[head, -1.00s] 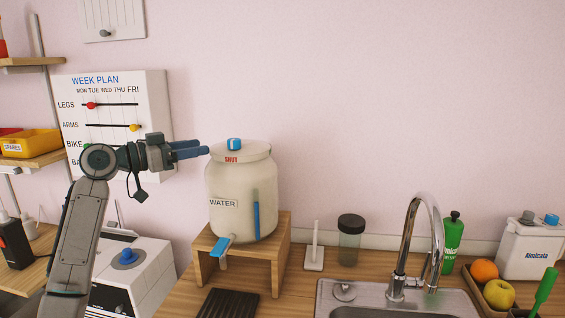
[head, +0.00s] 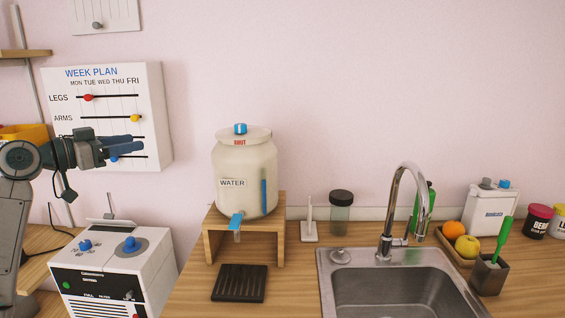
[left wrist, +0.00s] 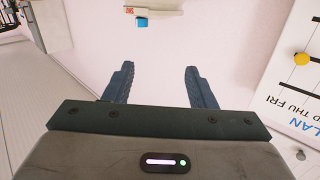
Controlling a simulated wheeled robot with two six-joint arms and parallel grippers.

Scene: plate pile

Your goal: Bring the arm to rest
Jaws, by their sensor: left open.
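My left gripper (head: 137,147) is at the left of the head view, raised in front of the week plan board (head: 160,110) on the wall. Its two blue-grey fingers point right and are apart. In the left wrist view the same fingers (left wrist: 158,80) are spread with nothing between them. The cream water jar (head: 245,165), with a blue tap and a blue lid knob, stands upright on a wooden stand, well to the right of the fingers and apart from them. My right gripper is not in view.
A white machine (head: 115,272) with blue knobs stands below my left arm. A dark drip tray (head: 240,283) lies before the wooden stand (head: 280,230). A sink (head: 400,258) with a tall tap is further right. Wall shelves (head: 25,54) are at the far left. Air between arm and jar is free.

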